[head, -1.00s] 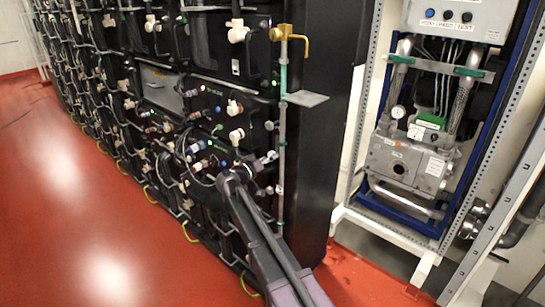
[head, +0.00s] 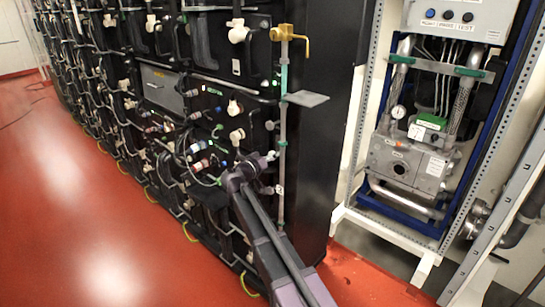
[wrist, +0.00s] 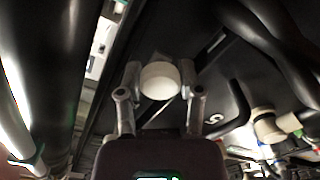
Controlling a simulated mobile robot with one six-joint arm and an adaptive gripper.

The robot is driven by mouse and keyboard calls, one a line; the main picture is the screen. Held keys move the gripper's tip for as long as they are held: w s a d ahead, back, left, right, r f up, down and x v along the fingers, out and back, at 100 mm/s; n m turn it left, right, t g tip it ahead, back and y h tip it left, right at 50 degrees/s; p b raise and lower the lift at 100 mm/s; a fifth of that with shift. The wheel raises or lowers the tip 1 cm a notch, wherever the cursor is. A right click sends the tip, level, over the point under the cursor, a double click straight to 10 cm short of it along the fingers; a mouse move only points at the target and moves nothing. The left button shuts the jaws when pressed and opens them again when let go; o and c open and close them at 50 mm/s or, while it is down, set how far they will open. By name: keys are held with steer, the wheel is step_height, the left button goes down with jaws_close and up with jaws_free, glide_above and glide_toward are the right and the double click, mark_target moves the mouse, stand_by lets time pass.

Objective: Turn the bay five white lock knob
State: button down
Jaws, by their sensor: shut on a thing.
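In the wrist view a round white lock knob (wrist: 159,81) sits between the two grey fingers of my gripper (wrist: 160,88), which is shut on it. A white figure 5 (wrist: 228,122) shows on the dark panel beside it. In the head view my gripper (head: 268,158) is against the front of the black battery rack, at its right end. The held knob cannot be made out there.
The black battery rack (head: 320,150) carries several other white knobs, cables and black handles. A vertical pipe with a brass valve (head: 289,36) and a small grey shelf (head: 305,98) stand close to my arm. Pump equipment (head: 405,160) is at right. Red floor is clear at left.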

steer(key=shift+n, duration=0.5)
steer(key=n, duration=0.3)
steer(key=shift+n, duration=0.3)
steer(key=n, duration=0.4)
steer(key=shift+n, duration=0.3)
steer(key=n, duration=0.4)
steer(key=shift+r, duration=0.1)
steer(key=n, duration=0.4)
steer(key=shift+w+n, duration=0.1)
steer(key=shift+n, duration=0.3)
steer(key=shift+c, duration=1.3)
jaws_free()
steer(key=shift+d, duration=0.1)
